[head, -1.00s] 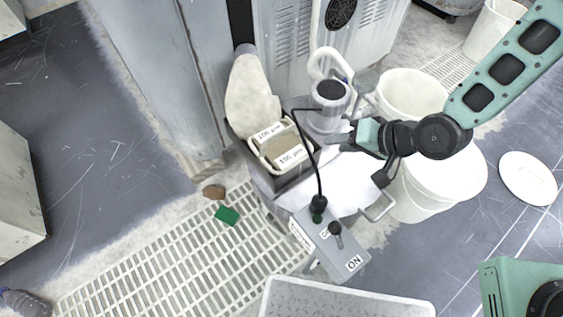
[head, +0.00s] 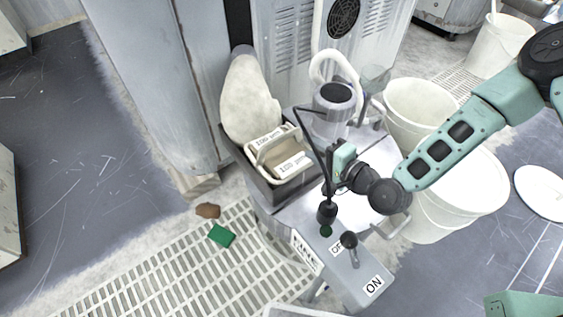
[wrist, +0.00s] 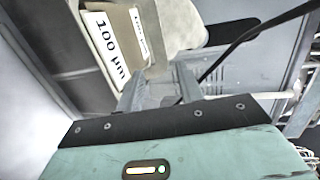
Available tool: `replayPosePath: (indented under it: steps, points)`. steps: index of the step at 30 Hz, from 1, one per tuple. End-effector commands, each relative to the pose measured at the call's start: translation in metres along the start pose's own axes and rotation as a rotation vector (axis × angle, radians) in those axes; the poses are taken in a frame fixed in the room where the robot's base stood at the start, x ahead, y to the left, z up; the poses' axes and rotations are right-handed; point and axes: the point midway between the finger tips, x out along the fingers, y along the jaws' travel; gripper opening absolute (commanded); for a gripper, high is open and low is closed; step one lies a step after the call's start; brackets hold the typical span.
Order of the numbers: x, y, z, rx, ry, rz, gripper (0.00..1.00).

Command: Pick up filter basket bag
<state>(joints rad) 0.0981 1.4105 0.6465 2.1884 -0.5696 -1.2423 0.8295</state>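A cream basket-like bag (head: 262,155) with a raised handle and labels reading 100 µm sits in a dark grey tray (head: 262,188) on the round machine top. I take it to be the filter basket bag. In the wrist view its labelled side (wrist: 112,40) shows close at the upper left, partly cut off by the frame edge. My gripper (head: 328,168) is just right of the bag, apart from it in the head view. In the wrist view my gripper (wrist: 158,82) shows two fingers spread, with nothing visible held between them.
A larger pale sack (head: 248,100) stands behind the bag. A grey cylinder (head: 333,110) with a hose stands behind my gripper. A black cable runs down to the switch box (head: 345,262) in front. White buckets (head: 420,105) stand at the right.

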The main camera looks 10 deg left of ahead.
Motion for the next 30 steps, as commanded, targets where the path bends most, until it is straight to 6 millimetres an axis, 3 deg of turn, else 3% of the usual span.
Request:
replayPosePath:
  steps: [3,11,21,30]
  points:
    - [0.023,0.001,0.000,-0.003,0.000,-0.002,0.37]
    - [0.043,0.001,0.000,-0.002,0.000,0.000,0.37]
    - [0.087,0.002,0.001,-0.002,0.000,-0.001,0.37]
    - [0.092,0.000,0.001,-0.001,-0.001,0.001,0.37]
